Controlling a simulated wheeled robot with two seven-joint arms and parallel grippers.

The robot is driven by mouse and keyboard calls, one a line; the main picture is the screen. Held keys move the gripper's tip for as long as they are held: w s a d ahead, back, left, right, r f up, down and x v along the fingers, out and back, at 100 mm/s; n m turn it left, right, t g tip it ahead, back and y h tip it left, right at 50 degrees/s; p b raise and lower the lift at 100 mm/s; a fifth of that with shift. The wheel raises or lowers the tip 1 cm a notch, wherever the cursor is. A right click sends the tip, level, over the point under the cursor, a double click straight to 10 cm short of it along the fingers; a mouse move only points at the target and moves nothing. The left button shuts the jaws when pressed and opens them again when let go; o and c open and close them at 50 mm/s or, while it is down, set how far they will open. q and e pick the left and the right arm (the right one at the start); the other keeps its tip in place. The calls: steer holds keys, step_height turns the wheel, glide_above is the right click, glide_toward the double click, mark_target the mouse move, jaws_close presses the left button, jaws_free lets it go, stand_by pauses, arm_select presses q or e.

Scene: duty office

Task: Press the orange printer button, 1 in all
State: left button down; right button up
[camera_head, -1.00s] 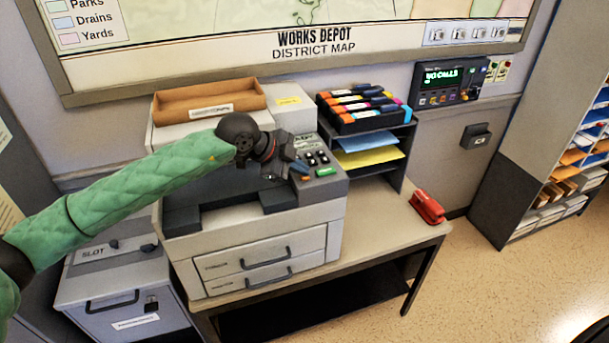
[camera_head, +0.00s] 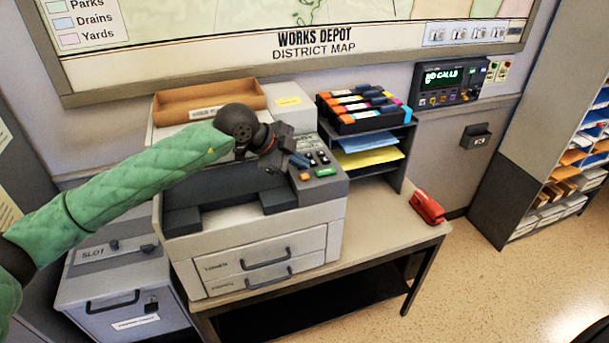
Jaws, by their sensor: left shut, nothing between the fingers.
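The grey printer (camera_head: 265,238) stands on the table, with its control panel at its right top side. On the panel I see an orange button (camera_head: 304,177), a green button (camera_head: 326,172) beside it, and several dark keys. My left arm in its green sleeve reaches in from the left. My left gripper (camera_head: 294,160) is shut and empty, over the panel's left edge just behind the orange button. Whether its tip touches the panel cannot be told. A blue part shows close to the fingertips. My right gripper is not in view.
A cardboard tray (camera_head: 208,101) lies on top of the printer at the back. A black rack with markers (camera_head: 360,108) stands to the right of the printer. A red stapler (camera_head: 427,208) lies on the table's right end. The table top between them is clear.

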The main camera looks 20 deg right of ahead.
arm_select(q)
step_height(320, 180, up, 4)
steer(key=shift+r+p, duration=0.25)
steer(key=shift+p, duration=0.05)
stand_by(0.8)
